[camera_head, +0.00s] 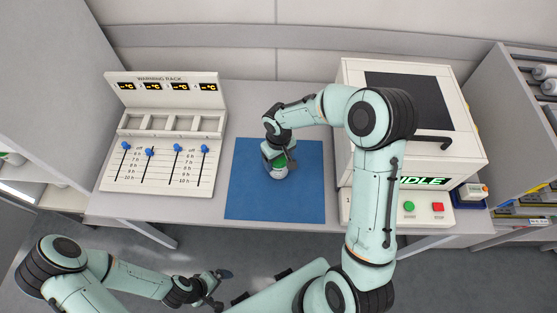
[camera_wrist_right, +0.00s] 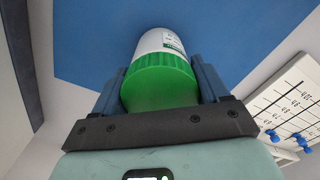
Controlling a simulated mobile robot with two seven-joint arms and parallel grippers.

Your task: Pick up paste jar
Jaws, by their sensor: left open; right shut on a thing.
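The paste jar (camera_wrist_right: 160,75) is white with a green lid and a small label. In the right wrist view it sits between the two blue fingers of my right gripper (camera_wrist_right: 160,88), which is shut on it. In the head view the jar (camera_head: 279,173) is over the blue mat (camera_head: 300,205), mostly hidden by my right gripper (camera_head: 281,163). I cannot tell whether the jar touches the mat. My left gripper (camera_head: 222,288) is open and empty, low in front of the table's front edge.
A warming rack (camera_head: 160,180) with several blue sliders and empty slots stands left of the mat. A white machine (camera_head: 455,150) showing "IDLE", with green and red buttons, stands to the right. A shelf (camera_head: 525,120) is at the far right. Most of the mat is clear.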

